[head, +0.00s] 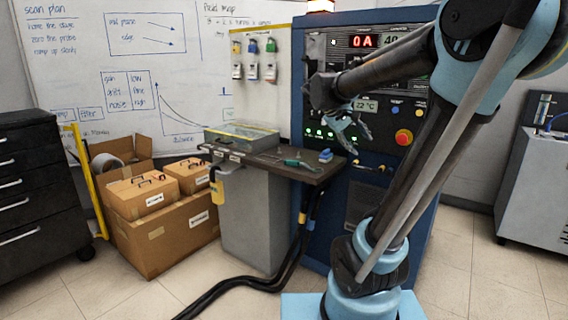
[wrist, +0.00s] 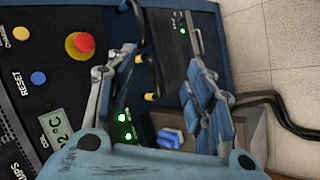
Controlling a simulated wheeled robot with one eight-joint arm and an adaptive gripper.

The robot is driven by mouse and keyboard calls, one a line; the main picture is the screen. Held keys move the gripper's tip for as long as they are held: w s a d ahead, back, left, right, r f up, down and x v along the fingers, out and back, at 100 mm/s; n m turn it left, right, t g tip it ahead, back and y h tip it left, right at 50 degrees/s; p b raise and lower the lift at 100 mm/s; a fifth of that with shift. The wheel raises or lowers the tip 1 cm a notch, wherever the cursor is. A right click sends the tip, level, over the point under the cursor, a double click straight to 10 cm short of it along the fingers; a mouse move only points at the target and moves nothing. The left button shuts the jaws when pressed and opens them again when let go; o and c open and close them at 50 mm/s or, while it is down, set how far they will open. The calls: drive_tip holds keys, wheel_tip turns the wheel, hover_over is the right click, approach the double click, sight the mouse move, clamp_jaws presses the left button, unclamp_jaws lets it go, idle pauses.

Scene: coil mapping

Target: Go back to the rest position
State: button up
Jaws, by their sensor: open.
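My gripper (head: 348,128) is in front of the blue control cabinet (head: 297,75), above and to the right of the small bench. In the wrist view my gripper (wrist: 165,75) shows its two fingers spread apart with nothing between them. Beyond the fingers is the cabinet's dark front panel, with lit green lamps (wrist: 122,116) and a red knob (wrist: 80,45). My arm reaches across the right half of the head view and hides part of the panel.
The bench top (head: 300,173) holds a clear-lidded case (head: 241,136), a green-handled tool (head: 298,163) and a blue block (head: 326,155). Thick black cables (head: 262,284) run over the floor. Cardboard boxes (head: 160,240) and a dark drawer cabinet (head: 38,190) stand left.

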drive_tip(key=s+a+f+m+y, duration=0.1)
drive_tip(key=s+a+f+y, duration=0.2)
drive_tip(key=s+f, duration=0.8)
drive_tip(key=s+a+f+m+g+y, duration=0.1)
drive_tip(key=s+a+f+m+y, duration=0.1)
drive_tip(key=s+f, duration=0.9)
drive_tip(key=a+y, duration=0.1)
drive_tip(key=y, duration=0.1)
drive_tip(key=shift+s+y, duration=0.35)
drive_tip(key=shift+y, duration=0.05)
drive_tip(key=shift+a, duration=0.1)
drive_tip(key=shift+w+f, duration=0.25)
drive_tip(key=shift+w, duration=0.2)
